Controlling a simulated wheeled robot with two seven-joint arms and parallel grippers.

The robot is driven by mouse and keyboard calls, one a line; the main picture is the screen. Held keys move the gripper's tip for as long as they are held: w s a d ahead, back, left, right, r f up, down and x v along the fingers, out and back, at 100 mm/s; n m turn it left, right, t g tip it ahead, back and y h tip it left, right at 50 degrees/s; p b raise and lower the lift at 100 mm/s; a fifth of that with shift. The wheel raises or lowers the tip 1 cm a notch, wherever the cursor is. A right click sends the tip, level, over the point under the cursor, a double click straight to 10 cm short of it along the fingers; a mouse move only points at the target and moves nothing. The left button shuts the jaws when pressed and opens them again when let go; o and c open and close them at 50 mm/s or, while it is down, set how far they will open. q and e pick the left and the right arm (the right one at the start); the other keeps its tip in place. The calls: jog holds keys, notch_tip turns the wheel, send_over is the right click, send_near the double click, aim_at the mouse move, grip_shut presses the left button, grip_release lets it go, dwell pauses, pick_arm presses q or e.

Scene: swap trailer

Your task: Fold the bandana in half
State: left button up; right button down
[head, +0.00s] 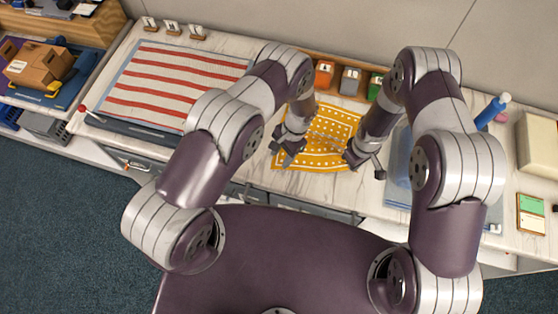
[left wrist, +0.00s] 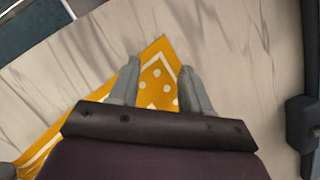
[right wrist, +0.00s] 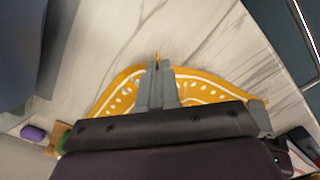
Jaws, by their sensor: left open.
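The yellow-orange bandana (head: 325,125) with white dots and a white border lies on the pale marble counter, partly hidden by my arms. My left gripper (head: 286,156) is over its near left corner. In the left wrist view the left fingers (left wrist: 157,70) are apart, with a bandana corner (left wrist: 158,88) showing between and beyond them. My right gripper (head: 352,160) is at the near right part of the cloth. In the right wrist view its fingers (right wrist: 158,66) are together, with a sliver of orange cloth pinched at the tips and the bandana (right wrist: 205,88) spreading behind.
A red-and-white striped cloth (head: 175,80) lies to the left. Small colored blocks (head: 324,74) stand behind the bandana. A blue tray (head: 398,190) and a blue bottle (head: 490,112) are to the right. Bare counter shows along the front edge.

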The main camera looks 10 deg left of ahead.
pick_arm(q)
jog(key=shift+s+f, duration=0.1)
jog(key=shift+f, duration=0.05)
grip_shut()
jog(key=shift+r, duration=2.55)
